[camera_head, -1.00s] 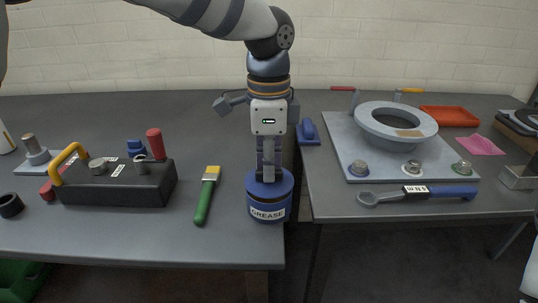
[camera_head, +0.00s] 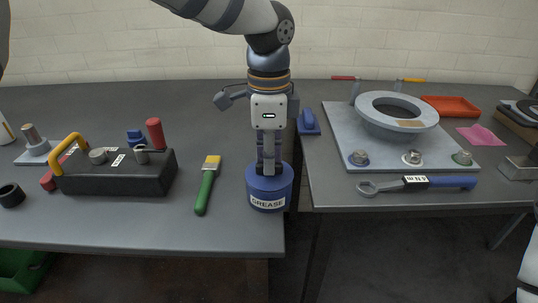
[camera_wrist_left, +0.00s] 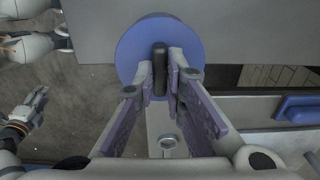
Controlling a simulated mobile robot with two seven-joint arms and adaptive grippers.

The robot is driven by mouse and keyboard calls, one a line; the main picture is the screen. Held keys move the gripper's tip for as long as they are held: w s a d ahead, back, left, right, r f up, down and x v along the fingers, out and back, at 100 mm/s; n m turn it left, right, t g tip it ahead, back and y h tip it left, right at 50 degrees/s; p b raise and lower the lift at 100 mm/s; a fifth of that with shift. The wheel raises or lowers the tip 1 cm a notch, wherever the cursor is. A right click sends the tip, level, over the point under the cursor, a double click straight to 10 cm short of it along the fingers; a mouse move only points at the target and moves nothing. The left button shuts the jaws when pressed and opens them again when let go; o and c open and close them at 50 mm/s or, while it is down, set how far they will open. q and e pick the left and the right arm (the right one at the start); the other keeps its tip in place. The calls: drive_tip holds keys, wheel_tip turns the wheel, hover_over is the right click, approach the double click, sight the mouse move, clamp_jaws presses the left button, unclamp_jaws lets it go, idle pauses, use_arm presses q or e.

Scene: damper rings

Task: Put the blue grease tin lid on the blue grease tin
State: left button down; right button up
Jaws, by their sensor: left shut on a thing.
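The blue grease tin (camera_head: 267,203), labelled GREASE, stands at the front right corner of the left table. The blue grease tin lid (camera_head: 284,178) is on top of it, level, with no clear gap between lid and tin. My left gripper (camera_head: 269,170) points straight down from above and is shut on the lid's dark knob. In the left wrist view the lid (camera_wrist_left: 135,50) is a blue disc, with the knob (camera_wrist_left: 160,65) between the fingers. The lid hides the tin's opening. My right gripper (camera_wrist_left: 38,98) shows small at that view's left; its jaws are unclear.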

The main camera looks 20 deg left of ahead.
use_arm(q)
drive_tip(key=shift+f, duration=0.2)
drive_tip(key=c, duration=1.6)
unclamp_jaws()
wheel_tip(320, 180, up, 12)
drive_tip(key=shift+f, duration=0.1)
